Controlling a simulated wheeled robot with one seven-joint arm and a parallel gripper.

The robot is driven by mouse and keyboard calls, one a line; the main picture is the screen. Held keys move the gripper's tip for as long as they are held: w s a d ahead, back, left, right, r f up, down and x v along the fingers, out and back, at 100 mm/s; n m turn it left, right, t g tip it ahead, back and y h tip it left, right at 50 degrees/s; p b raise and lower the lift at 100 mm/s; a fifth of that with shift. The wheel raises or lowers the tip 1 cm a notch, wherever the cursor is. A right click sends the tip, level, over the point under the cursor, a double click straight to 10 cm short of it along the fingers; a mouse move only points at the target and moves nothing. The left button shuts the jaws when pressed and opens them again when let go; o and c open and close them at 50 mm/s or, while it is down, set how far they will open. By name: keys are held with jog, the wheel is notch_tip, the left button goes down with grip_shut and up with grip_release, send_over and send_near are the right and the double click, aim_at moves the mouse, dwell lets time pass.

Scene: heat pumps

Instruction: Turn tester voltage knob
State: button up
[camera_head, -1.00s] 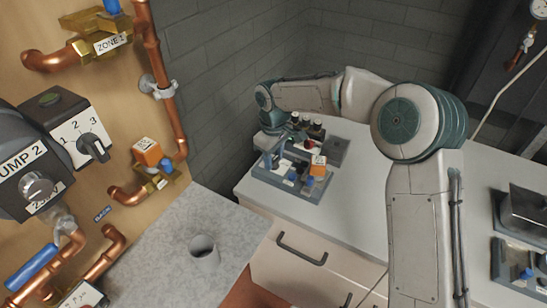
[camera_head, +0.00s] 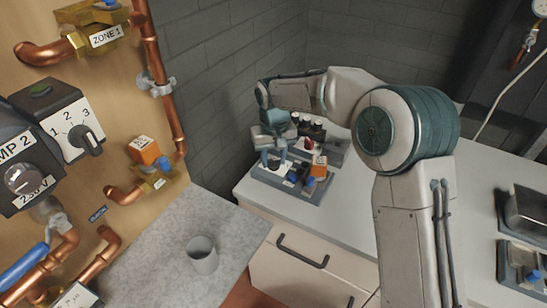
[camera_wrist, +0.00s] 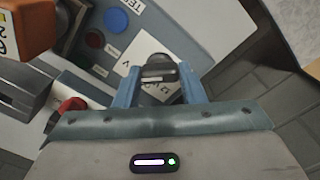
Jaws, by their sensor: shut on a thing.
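The tester (camera_head: 284,180) is a grey-blue unit on the white counter. In the wrist view, its blue-grey panel (camera_wrist: 88,18) shows a blue button and a red button. The dark voltage knob (camera_wrist: 158,72) sits on a white dial plate (camera_wrist: 150,48) with partly readable print. My gripper (camera_wrist: 160,82) is shut on this knob, one blue finger on each side. The head view shows my gripper (camera_head: 272,156) over the left part of the tester, hiding the knob there.
An orange-handled valve part (camera_head: 318,166) stands close on the tester's right; the wrist view shows an orange block (camera_wrist: 25,28) at upper left. A wall of copper pipes and a pump selector (camera_head: 76,125) is at left. A grey cup (camera_head: 202,254) stands on the near ledge.

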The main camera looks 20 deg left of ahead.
aim_at(274, 159)
jog(key=shift+r, duration=0.1)
dwell(0.3)
jog(key=o, duration=1)
jog(key=shift+r, duration=0.1)
notch_tip(274, 159, up, 14)
jog(key=shift+f, duration=0.2)
